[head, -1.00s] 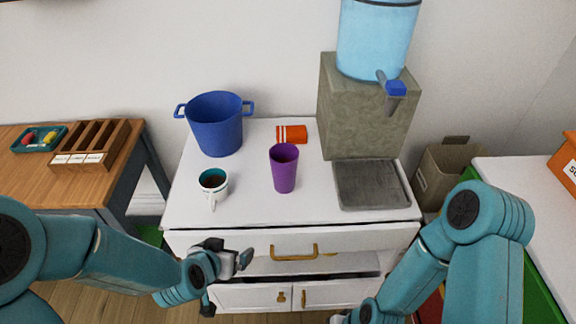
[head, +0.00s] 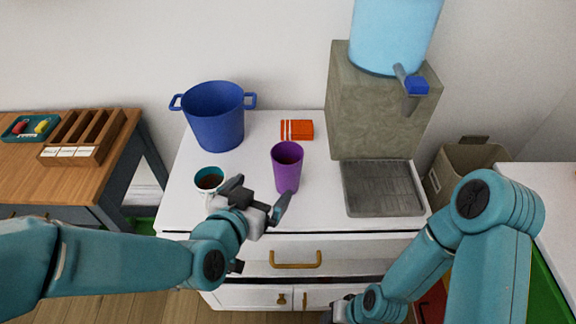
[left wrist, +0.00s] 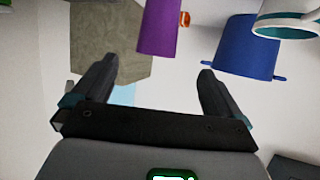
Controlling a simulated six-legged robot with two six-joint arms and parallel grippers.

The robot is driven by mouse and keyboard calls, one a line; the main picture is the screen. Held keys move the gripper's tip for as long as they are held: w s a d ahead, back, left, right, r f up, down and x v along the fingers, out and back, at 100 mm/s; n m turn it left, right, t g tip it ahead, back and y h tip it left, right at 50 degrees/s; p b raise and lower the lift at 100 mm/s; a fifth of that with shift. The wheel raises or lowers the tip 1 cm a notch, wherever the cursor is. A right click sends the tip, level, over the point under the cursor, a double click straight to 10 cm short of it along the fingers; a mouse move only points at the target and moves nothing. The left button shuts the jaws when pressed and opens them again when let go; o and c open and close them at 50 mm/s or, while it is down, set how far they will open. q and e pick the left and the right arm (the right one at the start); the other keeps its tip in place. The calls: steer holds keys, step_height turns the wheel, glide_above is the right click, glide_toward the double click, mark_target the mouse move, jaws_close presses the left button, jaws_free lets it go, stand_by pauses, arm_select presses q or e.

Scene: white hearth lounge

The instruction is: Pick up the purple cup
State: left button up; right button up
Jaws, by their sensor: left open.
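The purple cup (head: 287,166) stands upright on the white cabinet top (head: 322,205), in front of the orange box. My left gripper (head: 257,196) is open and empty, just in front of the cup and to its left in the head view. In the left wrist view the cup (left wrist: 158,27) shows at the top, beyond the open fingers (left wrist: 157,70) and apart from them. My right gripper (head: 340,312) is low at the bottom edge of the head view, mostly cut off, and its jaws cannot be made out.
A white and teal mug (head: 209,179) with dark contents is close to my left gripper, partly hidden by it. A blue pot (head: 214,116) and an orange box (head: 297,130) stand behind. A water dispenser (head: 378,110) with a grey tray (head: 382,189) is on the right.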

mark_target(281, 169)
arm_select(q)
steer(key=p+x, duration=0.1)
steer(key=x, duration=0.8)
steer(key=shift+w+d+f, duration=0.1)
steer(key=shift+f, duration=0.1)
steer(key=shift+w+d+p, duration=0.2)
steer(key=shift+w+p, duration=0.15)
steer(key=p+x, duration=0.1)
steer(key=x, duration=0.3)
steer(key=shift+w+d+f, duration=0.15)
steer(key=shift+w+d, duration=0.05)
steer(key=shift+w, duration=0.1)
steer(key=shift+s, duration=0.1)
arm_select(e)
steer(key=r, duration=0.4)
steer(key=shift+s+a, duration=0.1)
steer(key=shift+s, duration=0.1)
arm_select(q)
steer(key=c, duration=0.7)
steer(key=shift+c, duration=1.4)
